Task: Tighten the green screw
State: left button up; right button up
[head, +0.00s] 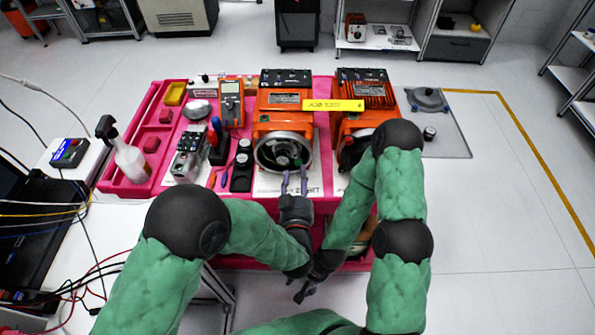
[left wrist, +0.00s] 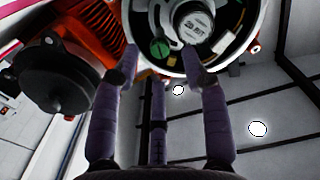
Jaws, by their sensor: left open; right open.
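The green screw (left wrist: 159,47) shows in the left wrist view as a green round part inside the open round end of an orange servo motor (head: 284,122). A silver encoder cylinder (left wrist: 194,20) sits beside it to the right. In the head view the round housing (head: 262,158) faces me, and the screw is too small to make out surely. My left gripper (head: 294,182) is open and empty, its purple fingers pointing at the housing's lower part. In the left wrist view its fingertips (left wrist: 160,66) stand apart just below the screw; contact cannot be told. My right gripper (head: 303,292) is open, lower and nearer me.
A second orange motor (head: 362,108) stands to the right, partly behind my right arm. On the pink cart (head: 142,128) lie an orange multimeter (head: 231,103), screwdrivers, pliers and a black device (head: 242,172) left of the housing. A spray bottle (head: 128,160) stands at the left.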

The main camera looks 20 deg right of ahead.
aim_at(298, 165)
pick_arm(q)
jog(key=shift+x, duration=1.5)
grip_shut()
